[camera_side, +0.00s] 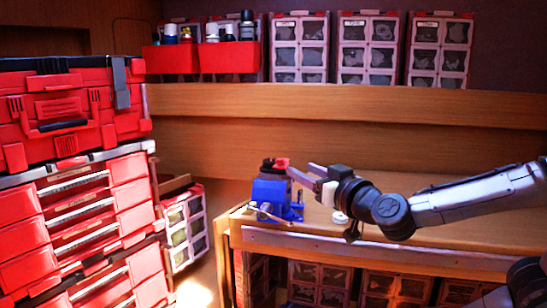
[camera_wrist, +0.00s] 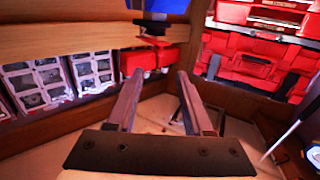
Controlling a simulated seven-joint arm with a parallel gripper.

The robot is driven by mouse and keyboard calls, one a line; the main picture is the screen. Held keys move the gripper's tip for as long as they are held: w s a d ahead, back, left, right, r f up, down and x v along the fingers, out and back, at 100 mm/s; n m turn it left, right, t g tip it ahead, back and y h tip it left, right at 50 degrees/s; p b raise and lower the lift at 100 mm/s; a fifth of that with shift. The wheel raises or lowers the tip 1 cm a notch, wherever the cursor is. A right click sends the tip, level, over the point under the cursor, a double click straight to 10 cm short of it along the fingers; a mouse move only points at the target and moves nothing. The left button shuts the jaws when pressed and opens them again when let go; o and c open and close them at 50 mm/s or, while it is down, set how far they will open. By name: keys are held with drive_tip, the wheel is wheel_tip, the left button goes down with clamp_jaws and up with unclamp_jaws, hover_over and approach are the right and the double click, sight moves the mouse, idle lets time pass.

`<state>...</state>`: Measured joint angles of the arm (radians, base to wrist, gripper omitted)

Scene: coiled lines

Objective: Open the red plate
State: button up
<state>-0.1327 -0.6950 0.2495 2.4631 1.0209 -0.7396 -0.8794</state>
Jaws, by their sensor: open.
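A blue vise-like device (camera_side: 268,192) stands upright near the left end of the wooden bench, with a dark part and a small red plate (camera_side: 283,163) on top. My gripper (camera_side: 299,169) is open and empty just right of the red plate, its fingertips close to it. I cannot tell if they touch. In the wrist view, which looks upside down, my open fingers (camera_wrist: 161,74) point towards the device. Its blue body (camera_wrist: 160,6) shows at the top edge, with the dark part (camera_wrist: 151,27) below it. The plate's hinge or catch is too small to make out.
Red stacked tool cases (camera_side: 75,115) stand at the left. Red bins (camera_side: 230,60) and clear-drawer cabinets (camera_side: 370,48) line the back shelf. A small white round item (camera_side: 340,217) lies on the bench (camera_side: 400,240) below my wrist. The bench to the right looks mostly clear.

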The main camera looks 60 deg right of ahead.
sight(282, 160)
drive_tip(key=x, duration=1.4)
drive_tip(key=shift+s+f, duration=0.1)
drive_tip(key=shift+f, duration=0.05)
clamp_jaws()
